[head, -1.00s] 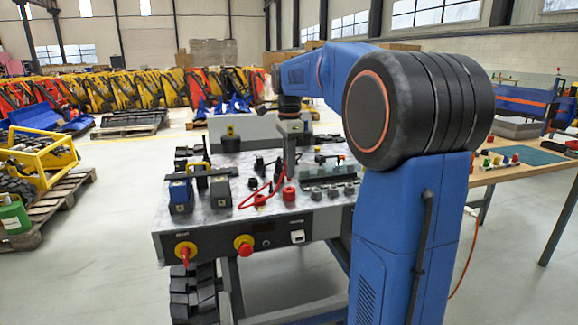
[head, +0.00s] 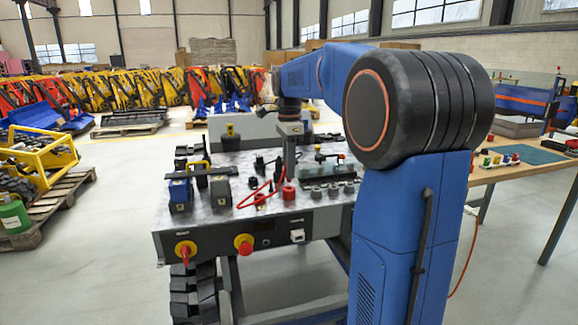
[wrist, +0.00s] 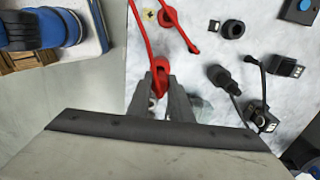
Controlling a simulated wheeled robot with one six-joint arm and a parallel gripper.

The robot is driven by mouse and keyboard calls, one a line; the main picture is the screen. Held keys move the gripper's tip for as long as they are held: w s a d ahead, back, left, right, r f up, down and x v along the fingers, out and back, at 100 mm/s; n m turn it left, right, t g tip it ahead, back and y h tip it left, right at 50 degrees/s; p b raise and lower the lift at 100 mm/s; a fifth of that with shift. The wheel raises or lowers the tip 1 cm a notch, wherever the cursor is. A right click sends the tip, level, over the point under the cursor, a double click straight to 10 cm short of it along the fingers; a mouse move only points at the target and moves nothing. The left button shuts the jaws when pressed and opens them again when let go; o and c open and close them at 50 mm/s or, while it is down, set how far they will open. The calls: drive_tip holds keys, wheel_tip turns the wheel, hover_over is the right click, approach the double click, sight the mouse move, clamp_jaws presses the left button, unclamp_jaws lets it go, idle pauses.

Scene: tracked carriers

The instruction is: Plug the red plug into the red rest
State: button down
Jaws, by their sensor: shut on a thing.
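My gripper (wrist: 160,80) is shut on the red plug (wrist: 161,68), which shows between its fingertips in the wrist view. A red cable runs from it towards the top of that view. In the head view my gripper (head: 289,172) points down just above a short red cylinder (head: 289,192) on the bench top. A second round red part (wrist: 167,16) sits close by, beside a yellow marker. I cannot tell which red part is the rest, nor whether the plug is seated, because the fingers hide its lower end.
The metal bench (head: 222,218) carries black connectors (wrist: 222,77), dark and blue blocks (head: 180,196), and a row of grey cylinders (head: 333,190). A black cable plug (wrist: 258,114) lies near the gripper. A red stop button (head: 245,247) is on the front panel.

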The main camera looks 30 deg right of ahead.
drive_tip(key=shift+f, duration=1.85)
drive_tip(key=c, duration=1.5)
unclamp_jaws()
wheel_tip(320, 180, up, 17)
drive_tip(key=shift+r, duration=0.15)
drive_tip(key=s+a+f+n+t, duration=0.1)
drive_tip(key=s+a+f+n, duration=0.4)
drive_tip(key=s, duration=0.3)
drive_tip(key=s+a+f+n+t, duration=0.1)
drive_tip(key=s+a+f+n, duration=0.4)
drive_tip(key=s+a+n, duration=0.15)
drive_tip(key=s+a+f+n+t, duration=0.1)
drive_tip(key=s+f+n, duration=0.2)
drive_tip(key=s+f, duration=0.2)
drive_tip(key=s+a+f+n+t, duration=0.1)
drive_tip(key=s+a+f+n, duration=0.1)
drive_tip(key=s+f, duration=0.3)
drive_tip(key=s+a+f+n, duration=0.1)
drive_tip(key=s+f+n, duration=0.3)
drive_tip(key=f, duration=0.4)
drive_tip(key=shift+s+a+f+n+t, duration=0.1)
drive_tip(key=shift+s+f+n+t, duration=0.1)
drive_tip(key=shift+s, duration=0.25)
drive_tip(key=shift+s+a+f+n+t, duration=0.1)
drive_tip(key=shift+s+n+t, duration=0.1)
drive_tip(key=shift+s, duration=0.2)
